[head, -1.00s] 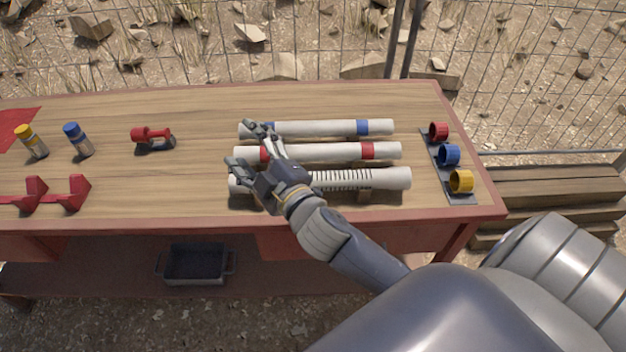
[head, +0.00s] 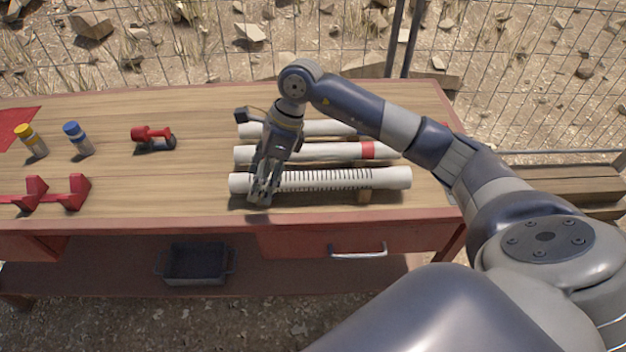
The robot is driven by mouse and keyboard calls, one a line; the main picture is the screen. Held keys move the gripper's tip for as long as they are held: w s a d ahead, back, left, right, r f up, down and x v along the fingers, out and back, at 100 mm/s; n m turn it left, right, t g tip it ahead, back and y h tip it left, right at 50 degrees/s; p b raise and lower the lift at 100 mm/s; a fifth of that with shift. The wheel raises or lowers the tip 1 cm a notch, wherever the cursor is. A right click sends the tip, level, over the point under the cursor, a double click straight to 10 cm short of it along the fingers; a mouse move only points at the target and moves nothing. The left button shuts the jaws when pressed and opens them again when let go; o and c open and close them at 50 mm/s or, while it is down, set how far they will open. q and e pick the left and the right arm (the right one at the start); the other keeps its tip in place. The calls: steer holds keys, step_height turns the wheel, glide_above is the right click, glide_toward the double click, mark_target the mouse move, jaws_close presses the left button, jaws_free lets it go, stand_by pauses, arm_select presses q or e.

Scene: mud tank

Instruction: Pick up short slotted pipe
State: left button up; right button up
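The white slotted pipe (head: 335,180) lies nearest the front edge on the table, with a row of dark slots along its middle. My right gripper (head: 262,196) comes down over the left part of this pipe, its fingers pointing toward the table front. The gripper hides a section of the pipe left of the slots. I cannot tell whether the fingers touch the pipe or are closed around it. My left gripper is not in view.
A red-banded white pipe (head: 325,152) and another white pipe (head: 320,128) lie behind, partly covered by my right arm. The table middle-left is clear.

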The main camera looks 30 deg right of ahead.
mark_target(313, 175)
steer(key=d+h, duration=0.1)
steer(key=d, duration=0.3)
steer(key=d+r+h, duration=0.1)
steer(key=d+h, duration=0.1)
steer(key=d, duration=0.2)
steer(key=d+g+h, duration=0.1)
steer(key=d, duration=0.3)
steer(key=shift+s+d+r+m+h, duration=0.15)
steer(key=shift+d+m+h, duration=0.05)
steer(key=shift+m+h, duration=0.2)
step_height(313, 175, down, 4)
steer(key=shift+d+f+p, duration=0.1)
steer(key=shift+f+p, duration=0.15)
steer(key=shift+p, duration=0.25)
steer(key=f, duration=0.1)
steer(key=f+p, duration=0.1)
steer(key=f, duration=0.1)
steer(key=f+p, duration=0.1)
steer(key=shift+d+f, duration=0.3)
steer(key=shift+f, duration=0.05)
steer(key=shift+w+f, duration=0.2)
steer(key=shift+f, duration=0.4)
steer(key=c, duration=1.4)
steer(key=shift+r, duration=0.1)
